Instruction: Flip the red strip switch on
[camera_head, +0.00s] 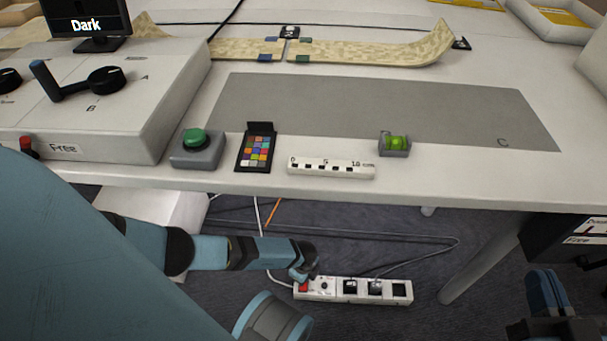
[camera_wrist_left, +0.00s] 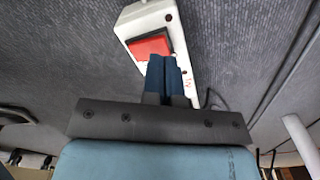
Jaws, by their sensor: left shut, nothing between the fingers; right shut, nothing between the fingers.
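The white power strip (camera_head: 333,296) lies on the dark carpet below the table's front edge. Its red switch (camera_head: 303,287) is at the strip's left end. In the left wrist view, the red switch (camera_wrist_left: 147,46) sits near the end of the white strip (camera_wrist_left: 137,18). My left gripper (camera_head: 299,276) is at that end of the strip. Its shut, empty fingers (camera_wrist_left: 163,60) overlap the switch's lower edge in the wrist view; I cannot tell whether they touch it. The switch's position is unclear. My right gripper (camera_head: 547,288) is shut and empty at the lower right, well away from the strip.
The white table (camera_head: 240,185) overhangs behind the strip, with a slanting leg (camera_head: 482,255) to the right. Cables (camera_head: 400,236) run across the carpet. A green button (camera_head: 196,142), colour chart (camera_head: 257,148) and scale bar (camera_head: 331,168) are near the table edge.

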